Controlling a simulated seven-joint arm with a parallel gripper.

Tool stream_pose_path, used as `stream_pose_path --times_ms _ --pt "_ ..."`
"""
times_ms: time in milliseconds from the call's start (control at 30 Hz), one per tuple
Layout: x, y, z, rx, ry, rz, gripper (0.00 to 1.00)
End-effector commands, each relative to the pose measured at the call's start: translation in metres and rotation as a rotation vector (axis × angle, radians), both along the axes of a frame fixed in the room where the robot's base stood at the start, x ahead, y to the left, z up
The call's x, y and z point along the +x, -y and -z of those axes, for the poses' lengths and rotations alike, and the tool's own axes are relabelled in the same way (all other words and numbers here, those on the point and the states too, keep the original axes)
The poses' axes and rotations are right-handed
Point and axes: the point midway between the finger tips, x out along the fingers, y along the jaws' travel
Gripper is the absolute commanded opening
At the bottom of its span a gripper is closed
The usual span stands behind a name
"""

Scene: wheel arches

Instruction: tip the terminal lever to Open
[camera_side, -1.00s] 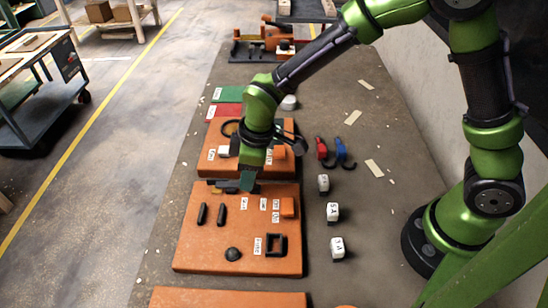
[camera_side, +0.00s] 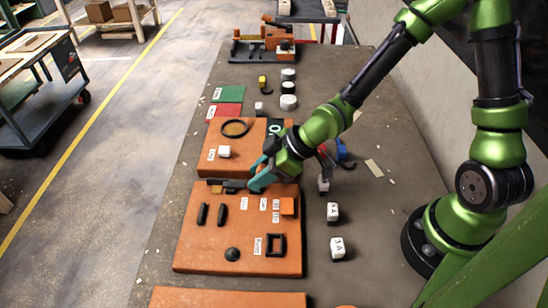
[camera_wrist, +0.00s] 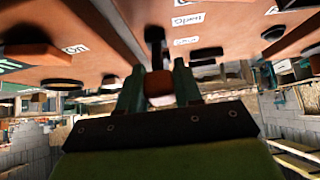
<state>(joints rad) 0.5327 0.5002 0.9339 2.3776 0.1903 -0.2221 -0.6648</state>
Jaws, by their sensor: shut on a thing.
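The terminal lever shows in the wrist view as a dark rod with an orange-brown end (camera_wrist: 160,88). My gripper (camera_wrist: 158,92) has its teal fingers on either side of that end and is shut on it. In the side view my gripper (camera_side: 257,184) is tilted, its fingers pointing down and left at the far edge of the middle orange board (camera_side: 205,250). A dark fixture with a yellowish block (camera_side: 217,188) runs left from the fingers. The lever's grip is hidden there by the fingers. White labels (camera_wrist: 186,20) are near the rod, too small to read surely.
The middle board carries two black bars (camera_side: 202,214), a black knob (camera_side: 232,254), a square black frame (camera_side: 276,245) and an orange block (camera_side: 287,206). White cubes (camera_side: 333,212) stand to its right. Another orange board (camera_side: 212,163) lies beyond. The table's right side is mostly clear.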

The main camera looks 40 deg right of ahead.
Motion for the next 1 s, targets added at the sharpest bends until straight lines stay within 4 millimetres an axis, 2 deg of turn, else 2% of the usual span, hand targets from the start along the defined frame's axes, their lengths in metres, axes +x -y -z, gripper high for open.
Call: stream_pose_path --times_ms 767,800,900,1000 --pt "-0.0024 0.0027 0.0018 0.041 0.042 -0.001 0.00" --pt "-0.0025 0.0028 0.0018 0.041 0.042 -0.001 0.39" --pt "-0.0024 0.0027 0.0017 0.041 0.042 -0.001 0.54" --pt "-0.0023 0.0026 0.0016 0.041 0.042 -0.001 0.55"
